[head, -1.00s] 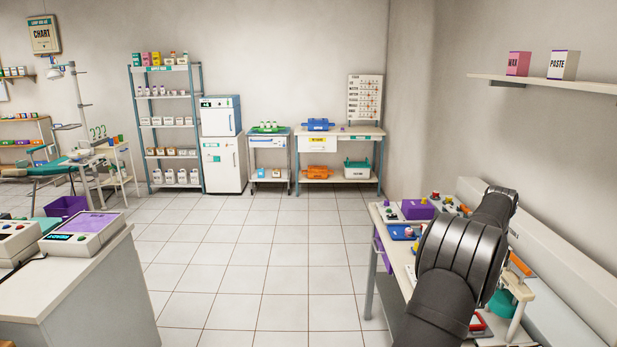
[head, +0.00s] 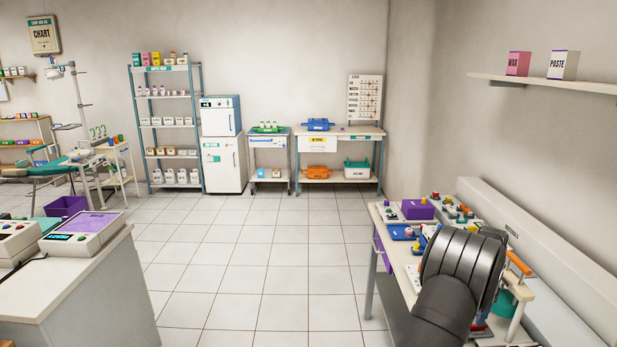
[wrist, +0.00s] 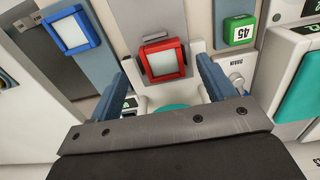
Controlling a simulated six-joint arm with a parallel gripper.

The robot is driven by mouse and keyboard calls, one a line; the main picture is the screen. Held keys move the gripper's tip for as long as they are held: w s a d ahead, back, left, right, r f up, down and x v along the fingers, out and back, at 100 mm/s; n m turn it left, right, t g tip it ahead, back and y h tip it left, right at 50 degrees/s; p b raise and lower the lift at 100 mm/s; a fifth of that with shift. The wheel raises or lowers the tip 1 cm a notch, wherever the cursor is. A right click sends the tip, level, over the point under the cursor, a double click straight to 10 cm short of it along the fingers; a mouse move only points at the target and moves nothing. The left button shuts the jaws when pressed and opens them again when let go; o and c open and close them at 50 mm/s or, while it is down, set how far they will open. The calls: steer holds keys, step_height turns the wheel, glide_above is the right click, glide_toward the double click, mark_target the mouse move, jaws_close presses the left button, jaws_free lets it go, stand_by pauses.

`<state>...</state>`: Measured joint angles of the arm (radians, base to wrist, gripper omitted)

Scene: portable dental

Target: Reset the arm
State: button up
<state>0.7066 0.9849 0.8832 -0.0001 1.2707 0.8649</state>
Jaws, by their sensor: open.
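In the wrist view my gripper (wrist: 172,88) is open, with its two blue fingers spread apart and nothing between them that I can see held. A red-framed square with a pale face (wrist: 162,61) shows just beyond and between the fingertips. In the head view my dark arm (head: 458,275) reaches over the bench (head: 386,262) at the lower right. The gripper itself is hidden behind the arm there.
In the wrist view a blue-framed square (wrist: 71,34) lies left and a green block marked 45 (wrist: 239,30) right. In the head view a purple box (head: 417,209) and blue tray (head: 402,232) sit on the bench. A shelf (head: 545,82) hangs above.

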step_height(320, 180, up, 4)
steer(key=shift+s+f, duration=0.1)
steer(key=shift+f, duration=0.1)
steer(key=s+d, duration=0.2)
steer(key=s, duration=0.9)
steer(key=s+d+r, duration=0.1)
steer(key=s+d, duration=0.1)
steer(key=s, duration=0.9)
steer(key=shift+s+d+r, duration=0.15)
steer(key=shift+s+d, duration=0.15)
steer(key=shift+o, duration=0.5)
steer(key=o, duration=0.5)
steer(key=shift+c, duration=0.2)
steer(key=w+a+r+n+t+h, duration=0.1)
steer(key=w+a+r+n+h, duration=0.15)
steer(key=w+a+n, duration=0.6)
steer(key=w+a+r+n+t+h, duration=0.15)
steer(key=w+a+r+n, duration=0.25)
steer(key=w+a+n, duration=0.45)
steer(key=shift+n, duration=0.7)
steer(key=x, duration=0.3)
steer(key=w+d+x, duration=0.1)
steer(key=x, duration=0.3)
steer(key=r+x, duration=0.1)
steer(key=x, duration=0.3)
steer(key=shift+w+d+f, duration=0.15)
steer(key=shift+w+d, duration=0.1)
steer(key=shift+d, duration=0.05)
